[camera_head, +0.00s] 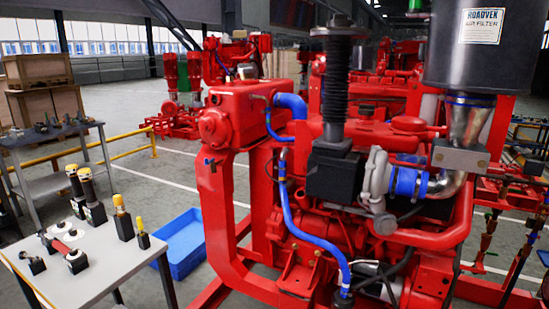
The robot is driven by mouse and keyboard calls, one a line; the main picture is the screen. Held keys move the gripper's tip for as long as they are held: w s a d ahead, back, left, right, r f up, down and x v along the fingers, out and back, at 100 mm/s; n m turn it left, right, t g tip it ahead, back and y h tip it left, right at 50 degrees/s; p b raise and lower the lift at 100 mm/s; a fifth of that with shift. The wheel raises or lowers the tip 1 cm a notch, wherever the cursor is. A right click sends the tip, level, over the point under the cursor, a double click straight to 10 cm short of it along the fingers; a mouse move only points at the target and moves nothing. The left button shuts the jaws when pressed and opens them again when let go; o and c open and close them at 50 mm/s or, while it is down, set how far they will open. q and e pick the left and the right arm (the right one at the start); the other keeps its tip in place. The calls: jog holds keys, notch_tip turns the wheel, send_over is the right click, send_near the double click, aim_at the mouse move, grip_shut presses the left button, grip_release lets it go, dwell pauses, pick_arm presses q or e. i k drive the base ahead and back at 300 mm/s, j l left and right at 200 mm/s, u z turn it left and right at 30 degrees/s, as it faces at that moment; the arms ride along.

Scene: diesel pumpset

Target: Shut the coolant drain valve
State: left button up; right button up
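The red diesel pumpset (335,230) fills the middle and right of the head view. I cannot tell for sure which part is the coolant drain valve. A small dark and blue fitting (211,164) sits below the round end of the red tank (238,112), near the frame's upper left corner. A blue hose (297,222) runs down the front of the engine to a dark fitting (343,297) at the bottom edge. Neither fitting shows clearly whether it is open or shut. Neither of my grippers is in view.
A white table (118,262) with black and yellow-topped parts stands at the lower left. A blue crate (184,246) lies on the floor between it and the pumpset. A grey workbench (45,136) stands behind, near a yellow rail (133,149). Open floor lies beyond.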

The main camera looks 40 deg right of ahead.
aim_at(207, 161)
jog(key=z, duration=0.95)
